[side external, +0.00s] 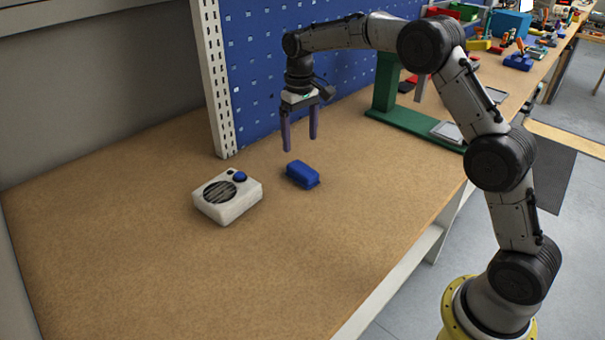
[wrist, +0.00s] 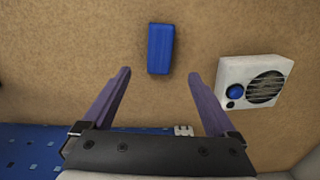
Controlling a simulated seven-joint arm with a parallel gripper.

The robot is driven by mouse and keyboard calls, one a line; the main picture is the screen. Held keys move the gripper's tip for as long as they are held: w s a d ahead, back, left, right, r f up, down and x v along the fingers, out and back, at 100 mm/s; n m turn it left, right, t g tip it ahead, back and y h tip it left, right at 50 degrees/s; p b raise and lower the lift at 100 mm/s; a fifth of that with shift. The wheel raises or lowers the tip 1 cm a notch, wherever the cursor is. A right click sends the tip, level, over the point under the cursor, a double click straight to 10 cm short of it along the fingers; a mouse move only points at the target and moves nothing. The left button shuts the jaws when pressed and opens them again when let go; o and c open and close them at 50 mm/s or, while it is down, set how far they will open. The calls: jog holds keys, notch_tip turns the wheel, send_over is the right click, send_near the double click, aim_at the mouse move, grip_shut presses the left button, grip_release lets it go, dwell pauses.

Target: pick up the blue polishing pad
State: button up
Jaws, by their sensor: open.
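The blue polishing pad (side external: 303,174) is a small blue block lying flat on the brown workbench, right of a white box. In the wrist view the pad (wrist: 160,48) is upper centre, its long side running up and down the picture. My gripper (side external: 300,144) is open and empty, pointing down above the bench near the pad. In the wrist view its two purple fingers (wrist: 160,73) are spread wide, with the pad beyond the tips and roughly midway between them. No contact with the pad shows.
The white box (side external: 227,196) with a round dark grille and blue knob stands left of the pad. A blue perforated panel (side external: 275,60) rises behind. A green stand (side external: 395,112) is at the back right. The bench's front (side external: 270,270) is clear.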

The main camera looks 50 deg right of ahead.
send_over(303, 168)
jog(key=f, duration=0.4)
jog(key=shift+w+a+f, duration=0.1)
jog(key=shift+w+f, duration=0.2)
jog(key=shift+w, duration=0.05)
jog(key=shift+s+f, duration=0.2)
jog(key=shift+f, duration=1.15)
jog(key=shift+s+f, duration=0.15)
jog(key=shift+f, duration=1.2)
grip_shut()
jog(key=shift+r, duration=0.15)
jog(key=shift+r, duration=0.6)
jog(key=s+a+r, duration=0.1)
jog(key=s+r, duration=1)
jog(key=s, duration=0.3)
jog(key=shift+r, duration=0.3)
